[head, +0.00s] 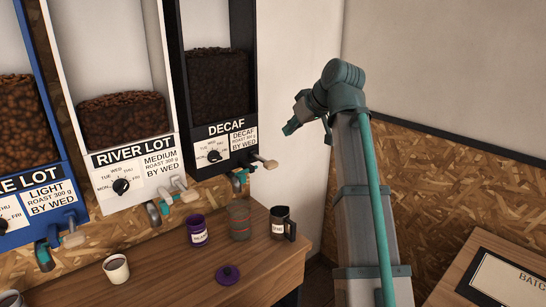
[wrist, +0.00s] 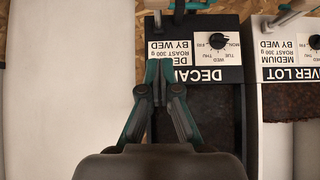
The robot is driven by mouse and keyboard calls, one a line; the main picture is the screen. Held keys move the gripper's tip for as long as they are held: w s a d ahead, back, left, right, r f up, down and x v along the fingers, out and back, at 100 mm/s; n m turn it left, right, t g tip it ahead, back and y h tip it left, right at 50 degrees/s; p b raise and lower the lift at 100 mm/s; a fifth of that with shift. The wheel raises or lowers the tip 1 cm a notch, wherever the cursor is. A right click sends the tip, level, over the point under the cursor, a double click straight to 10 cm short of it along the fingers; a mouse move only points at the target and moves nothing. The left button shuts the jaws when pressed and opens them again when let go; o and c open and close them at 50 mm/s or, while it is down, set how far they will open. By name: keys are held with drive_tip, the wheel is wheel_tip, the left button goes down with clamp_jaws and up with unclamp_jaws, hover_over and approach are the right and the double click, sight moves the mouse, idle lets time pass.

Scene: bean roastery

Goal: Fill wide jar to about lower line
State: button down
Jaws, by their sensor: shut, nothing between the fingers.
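A see-through greenish jar (head: 239,220) with faint reddish marks stands on the wooden counter, below the black DECAF dispenser (head: 220,128). It looks like the wide jar; its lines and contents are too small to read. The DECAF dispenser holds dark beans and has a wooden-ended handle (head: 262,162) below its front. My gripper (head: 291,128) is raised right of this dispenser, well above the jar and apart from it. In the wrist view, its fingers (wrist: 161,88) are shut and empty, before the upside-down DECAF front (wrist: 212,75).
A purple jar (head: 197,230), a dark mug (head: 283,226), a purple lid (head: 228,275) and a white cup (head: 116,269) share the counter (head: 170,275). RIVER LOT (head: 131,160) and a blue dispenser (head: 45,190) stand left. A board (head: 505,280) lies at lower right.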

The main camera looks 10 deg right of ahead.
drive_tip(key=shift+w+f, duration=0.15)
drive_tip(key=p, duration=0.3)
hover_over(269, 161)
drive_tip(key=s+d, duration=0.1)
drive_tip(key=s, duration=0.1)
wheel_tip(269, 161, down, 7)
drive_tip(key=shift+s+f, duration=0.1)
wheel_tip(269, 161, down, 4)
drive_tip(key=shift+r+p, duration=0.2)
drive_tip(key=shift+p, duration=0.1)
drive_tip(key=shift+s, duration=0.1)
drive_tip(key=shift+d+f, duration=0.1)
drive_tip(key=shift+f, duration=0.05)
